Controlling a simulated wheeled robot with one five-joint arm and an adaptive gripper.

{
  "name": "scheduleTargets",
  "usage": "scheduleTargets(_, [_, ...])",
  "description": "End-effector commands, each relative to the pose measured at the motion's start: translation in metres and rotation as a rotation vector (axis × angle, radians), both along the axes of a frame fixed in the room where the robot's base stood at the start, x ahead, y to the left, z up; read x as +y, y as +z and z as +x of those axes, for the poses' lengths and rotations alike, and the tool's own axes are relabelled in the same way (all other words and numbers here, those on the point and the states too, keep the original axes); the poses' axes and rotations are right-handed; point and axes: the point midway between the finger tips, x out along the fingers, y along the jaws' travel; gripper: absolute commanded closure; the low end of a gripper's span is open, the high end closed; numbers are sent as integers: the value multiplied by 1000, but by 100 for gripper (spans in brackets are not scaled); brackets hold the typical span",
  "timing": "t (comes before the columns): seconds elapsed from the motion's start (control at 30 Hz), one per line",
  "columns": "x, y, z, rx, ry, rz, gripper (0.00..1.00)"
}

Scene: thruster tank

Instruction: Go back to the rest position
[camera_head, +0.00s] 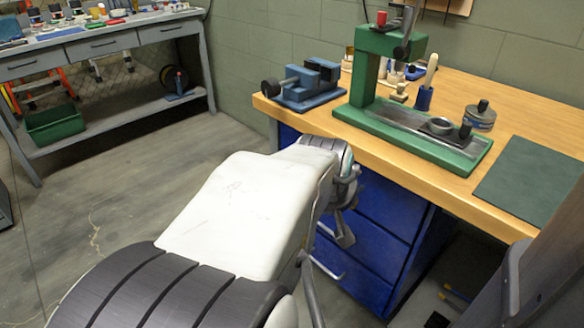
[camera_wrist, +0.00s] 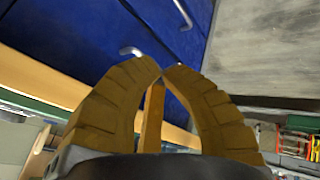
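My gripper (camera_wrist: 162,71) shows in the wrist view as two curved, ribbed yellow-brown fingers. Their tips come together, and no held object shows between them. An orange-brown bar (camera_wrist: 152,115) shows in the gap behind the tips; I cannot tell what it belongs to. In the head view my white and dark grey arm reaches forward to the front edge of the wooden workbench (camera_head: 530,118), and the gripper fingers are hidden there. The wrist view looks at the bench's blue drawer cabinet (camera_wrist: 75,35) with its metal handles, tilted in the picture.
On the workbench are a blue vise (camera_head: 305,88), a green press (camera_head: 365,75), a round metal part (camera_head: 480,117) and a dark green mat (camera_head: 530,178). A grey bench (camera_head: 110,38) with a green bin (camera_head: 54,124) stands back left. The floor (camera_head: 110,190) between is clear.

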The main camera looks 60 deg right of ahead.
Motion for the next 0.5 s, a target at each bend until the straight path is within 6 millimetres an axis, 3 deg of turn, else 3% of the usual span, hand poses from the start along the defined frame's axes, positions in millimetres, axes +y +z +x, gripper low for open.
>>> scheduleTargets(0.37, [2,2,0,0,0,1,100])
scheduleTargets(0.5, [6,10,8,-7,19,8,100])
